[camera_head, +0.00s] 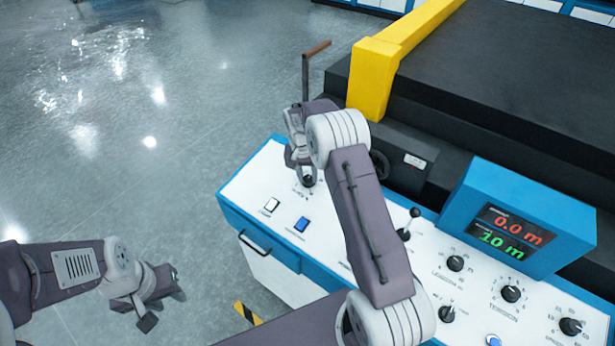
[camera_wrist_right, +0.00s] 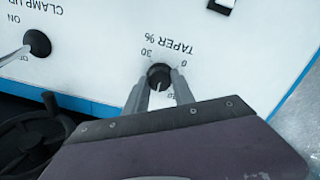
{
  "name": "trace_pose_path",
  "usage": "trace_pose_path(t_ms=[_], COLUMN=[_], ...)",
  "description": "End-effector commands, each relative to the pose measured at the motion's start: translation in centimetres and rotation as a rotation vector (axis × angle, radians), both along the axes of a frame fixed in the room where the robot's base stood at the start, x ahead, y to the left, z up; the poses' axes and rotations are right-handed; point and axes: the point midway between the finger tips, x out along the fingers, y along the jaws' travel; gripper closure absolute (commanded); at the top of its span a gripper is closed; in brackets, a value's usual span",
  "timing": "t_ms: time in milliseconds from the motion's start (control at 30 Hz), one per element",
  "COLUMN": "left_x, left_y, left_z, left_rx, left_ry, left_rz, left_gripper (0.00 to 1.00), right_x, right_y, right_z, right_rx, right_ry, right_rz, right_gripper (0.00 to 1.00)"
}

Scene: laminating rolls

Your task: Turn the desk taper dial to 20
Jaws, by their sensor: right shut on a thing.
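The taper dial (camera_wrist_right: 158,74) is a small black knob on the white panel, under the upside-down "TAPER %" label in the right wrist view. A 30 and a 0 are printed beside it; other marks are partly hidden by my gripper. A pale pointer line shows on the knob, but its exact reading is unclear. My right gripper (camera_wrist_right: 159,83) is shut on the dial, one finger on each side. In the head view the dial (camera_head: 308,181) shows just below my right gripper (camera_head: 301,170). My left gripper (camera_head: 163,300) is open and empty over the floor.
A blue display box (camera_head: 520,215) reads 0.0 m and 10 m. A handwheel (camera_wrist_right: 28,145) is close beside my right gripper.

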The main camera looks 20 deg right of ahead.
Motion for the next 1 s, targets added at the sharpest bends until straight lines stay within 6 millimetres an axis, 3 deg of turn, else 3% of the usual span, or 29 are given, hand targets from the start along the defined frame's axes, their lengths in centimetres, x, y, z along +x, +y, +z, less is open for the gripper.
trace_pose_path(t_ms=[600,1000], left_x=[0.0,0.0], left_y=[0.0,0.0], left_z=[-1.0,-1.4], left_rx=[0.0,0.0], left_ry=[0.0,0.0], left_rz=[0.0,0.0], left_gripper=[0.64,0.64], right_x=[0.1,0.2], right_y=[-0.2,-0.2], right_z=[0.2,0.3], right_rx=[0.048,0.068], right_ry=[-0.091,-0.125], right_rz=[-0.547,-0.755], right_gripper=[1.0,1.0])
